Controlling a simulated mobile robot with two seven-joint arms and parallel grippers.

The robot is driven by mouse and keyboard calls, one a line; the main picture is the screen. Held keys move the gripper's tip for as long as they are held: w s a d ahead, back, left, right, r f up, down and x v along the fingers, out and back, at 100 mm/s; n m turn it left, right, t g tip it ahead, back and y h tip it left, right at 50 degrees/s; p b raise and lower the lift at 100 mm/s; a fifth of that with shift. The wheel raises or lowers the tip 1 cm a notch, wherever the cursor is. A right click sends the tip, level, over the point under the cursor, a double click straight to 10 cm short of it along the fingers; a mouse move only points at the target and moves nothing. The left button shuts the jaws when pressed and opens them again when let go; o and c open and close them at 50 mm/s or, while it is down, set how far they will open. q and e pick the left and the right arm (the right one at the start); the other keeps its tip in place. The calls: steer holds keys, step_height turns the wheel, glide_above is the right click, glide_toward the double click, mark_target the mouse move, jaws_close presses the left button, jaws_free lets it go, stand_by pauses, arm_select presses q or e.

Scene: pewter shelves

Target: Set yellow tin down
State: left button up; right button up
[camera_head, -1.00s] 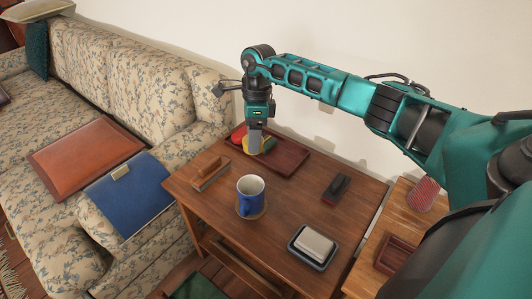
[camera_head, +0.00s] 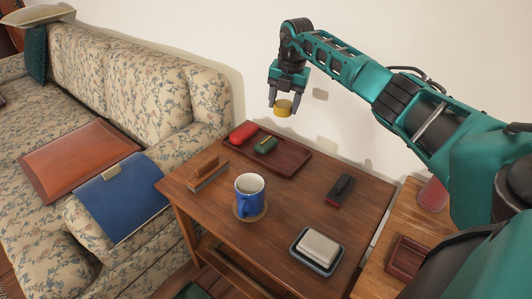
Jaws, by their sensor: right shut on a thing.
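The yellow tin (camera_head: 283,109) is a small round tin in the head view. My right gripper (camera_head: 283,100) is shut on it, with one finger on each side. The tin hangs in the air above the back of the wooden table (camera_head: 285,220), clear of the dark red tray (camera_head: 290,161). My left gripper is not in view.
The tray holds a red object (camera_head: 243,133) and a green object (camera_head: 265,145). A wooden-handled brush (camera_head: 207,175), a blue mug (camera_head: 249,192) on a coaster, a black-handled object (camera_head: 341,190) and a white block in a dish (camera_head: 318,247) stand around it. Bare tabletop lies between them.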

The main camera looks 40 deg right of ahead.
steer(key=shift+d+m, duration=0.5)
steer(key=shift+m, duration=0.4)
steer(key=shift+d+f, duration=0.1)
steer(key=shift+f, duration=0.2)
steer(key=b, duration=0.5)
glide_above(283, 163)
steer(key=f, duration=1.4)
steer(key=shift+s+f, duration=0.35)
steer(key=shift+f, duration=0.3)
step_height(283, 163, down, 4)
steer(key=shift+f+b, duration=0.1)
steer(key=shift+b, duration=0.95)
steer(key=shift+f, duration=0.1)
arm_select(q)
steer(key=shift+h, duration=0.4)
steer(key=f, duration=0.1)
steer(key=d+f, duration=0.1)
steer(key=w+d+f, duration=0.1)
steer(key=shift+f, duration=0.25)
arm_select(e)
steer(key=o, duration=0.8)
